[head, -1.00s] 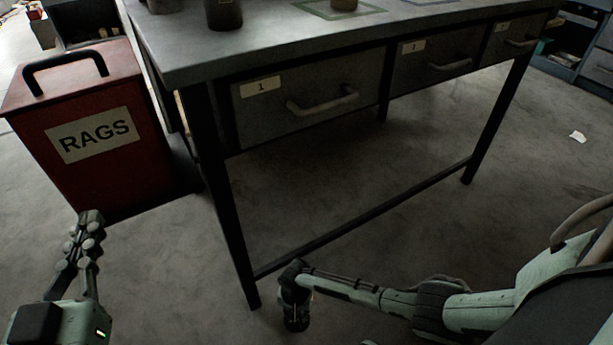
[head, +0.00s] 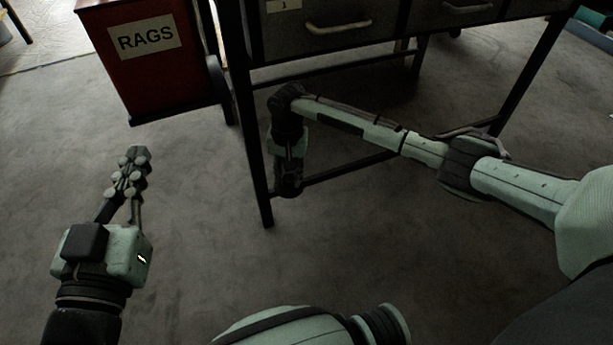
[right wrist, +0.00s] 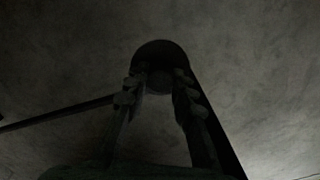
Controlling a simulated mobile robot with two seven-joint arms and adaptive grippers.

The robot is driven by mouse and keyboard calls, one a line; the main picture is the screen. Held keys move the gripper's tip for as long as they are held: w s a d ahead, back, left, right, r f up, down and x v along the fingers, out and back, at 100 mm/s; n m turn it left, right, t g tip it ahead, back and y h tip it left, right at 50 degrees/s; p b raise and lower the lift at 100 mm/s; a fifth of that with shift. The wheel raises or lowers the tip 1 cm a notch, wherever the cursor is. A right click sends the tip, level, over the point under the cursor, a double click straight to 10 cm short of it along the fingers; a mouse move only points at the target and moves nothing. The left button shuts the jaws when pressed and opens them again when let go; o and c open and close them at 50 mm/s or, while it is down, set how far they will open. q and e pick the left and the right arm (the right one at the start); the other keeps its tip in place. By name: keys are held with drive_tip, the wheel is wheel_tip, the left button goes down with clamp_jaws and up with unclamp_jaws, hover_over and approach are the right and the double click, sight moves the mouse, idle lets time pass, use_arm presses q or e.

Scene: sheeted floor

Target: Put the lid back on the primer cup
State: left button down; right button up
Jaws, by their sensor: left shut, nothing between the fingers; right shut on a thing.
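My right gripper (right wrist: 158,84) is shut on a dark round thing (right wrist: 160,55), which looks like the lid, though it is too dark to be sure. It sits between the fingertips, with its round rim showing beyond them. In the head view the right gripper (head: 289,182) hangs low beside the bench's front leg, and what it holds cannot be made out there. My left gripper (head: 130,165) is shut and empty above the floor at the left. The primer cup is not in view, nor is the bench top.
The bench's front leg (head: 257,165) and lower rail (head: 350,169) are close to my right gripper. Drawer 1 (head: 330,32) is closed above it. A red RAGS bin (head: 150,80) stands left of the bench. The floor (head: 200,230) in front is clear.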

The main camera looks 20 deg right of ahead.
wheel_tip(320, 180, up, 12)
drive_tip(key=n, duration=0.2)
drive_tip(key=s+d+r+n, duration=0.3)
drive_tip(key=s+r, duration=0.6)
drive_tip(key=r, duration=0.4)
drive_tip(key=shift+s+n, duration=0.3)
